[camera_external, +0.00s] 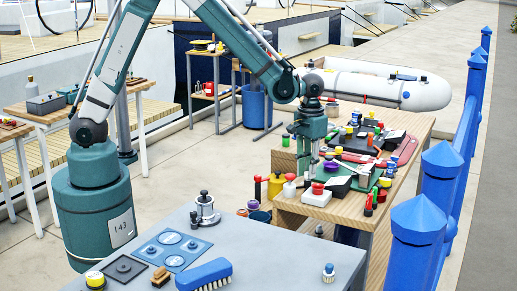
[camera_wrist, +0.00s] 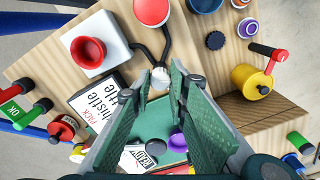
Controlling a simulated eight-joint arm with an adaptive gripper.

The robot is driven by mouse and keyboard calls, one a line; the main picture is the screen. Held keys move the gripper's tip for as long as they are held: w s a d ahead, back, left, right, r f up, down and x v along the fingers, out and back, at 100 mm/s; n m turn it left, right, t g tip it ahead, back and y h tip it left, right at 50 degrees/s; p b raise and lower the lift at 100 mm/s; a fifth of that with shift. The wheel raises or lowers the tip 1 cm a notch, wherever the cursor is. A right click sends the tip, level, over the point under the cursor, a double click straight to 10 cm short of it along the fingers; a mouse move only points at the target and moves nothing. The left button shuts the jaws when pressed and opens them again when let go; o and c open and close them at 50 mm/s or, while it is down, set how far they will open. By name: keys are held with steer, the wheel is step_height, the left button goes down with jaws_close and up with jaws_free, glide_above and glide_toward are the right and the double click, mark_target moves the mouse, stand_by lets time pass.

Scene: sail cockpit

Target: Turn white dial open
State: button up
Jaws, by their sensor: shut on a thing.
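My gripper (camera_wrist: 162,80) points down over the wooden workbench, its two green fingers close together at the tips. A small pale, round knob, apparently the white dial (camera_wrist: 160,77), sits between the fingertips in the wrist view, and the fingers are shut on it. Black cables run from close to it toward a red button and a white box. Any mark showing the dial's turn is hidden by the fingers. In the external view my gripper (camera_external: 308,170) reaches down at the near left part of the bench, and I cannot make out the dial there.
The white box with a red horn (camera_wrist: 88,50) and the red button (camera_wrist: 152,10) stand close by. A yellow canister with a red handle (camera_wrist: 252,78) is to the right. Green and red handled parts crowd the left. A blue railing (camera_external: 418,230) borders the bench.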

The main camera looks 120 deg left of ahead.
steer(key=shift+n, duration=0.4)
steer(key=o, duration=0.9)
steer(key=shift+r, duration=0.15)
steer(key=shift+r, duration=5.9)
steer(key=shift+d, duration=0.1)
